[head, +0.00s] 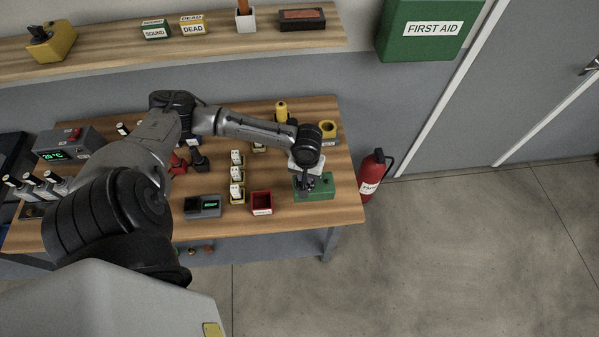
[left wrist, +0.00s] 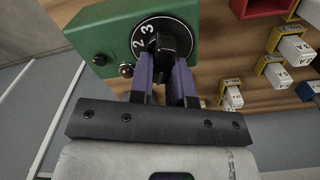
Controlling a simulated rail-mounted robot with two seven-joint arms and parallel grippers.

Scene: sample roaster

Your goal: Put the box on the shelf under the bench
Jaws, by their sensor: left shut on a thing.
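A green box (head: 318,190) with a black knob and a numbered dial sits at the right front of the wooden bench (head: 335,215). The box also shows in the left wrist view (left wrist: 105,38), with its knob (left wrist: 168,45) between my fingers. My left gripper (head: 308,183) reaches down from above and is shut on the knob; its purple fingers (left wrist: 165,75) show in the left wrist view. A small red open box (head: 262,203) stands left of the green box. The space under the bench is mostly hidden in the head view. My right gripper is not in view.
Several labelled white-topped containers (head: 237,175) stand in a row left of the green box. A small scale (head: 203,206) is farther left. A fire extinguisher (head: 372,175) stands on the floor at the bench's right. The floor (head: 440,260) in front is clear.

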